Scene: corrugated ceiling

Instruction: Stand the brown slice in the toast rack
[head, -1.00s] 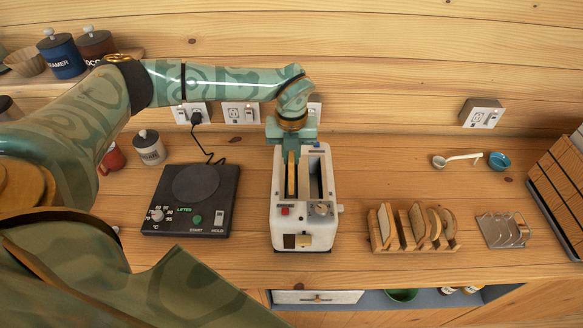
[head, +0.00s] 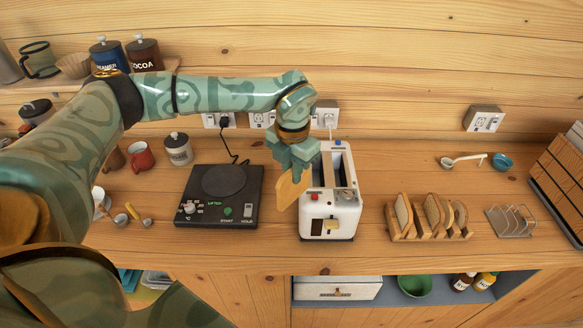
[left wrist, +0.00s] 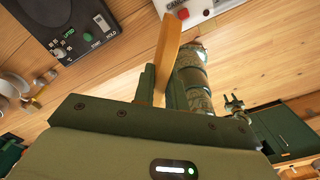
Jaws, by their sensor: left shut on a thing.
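My left gripper (head: 297,168) is shut on the brown slice (head: 292,191), which hangs tilted below the fingers at the left side of the white toaster (head: 345,208). The slice is out of the toaster's slots. In the left wrist view the slice (left wrist: 168,50) shows nearly edge-on, rising from between the fingers. The metal wire toast rack (head: 512,222) stands at the right of the counter and looks empty. My right gripper is not clearly in view.
A wooden rack (head: 399,233) with several bread slices stands between toaster and wire rack. A black hotplate (head: 220,208) is left of the toaster. A white spoon (head: 464,158) and blue cup (head: 502,161) lie behind the wire rack. A slanted wooden stand (head: 560,185) borders the right.

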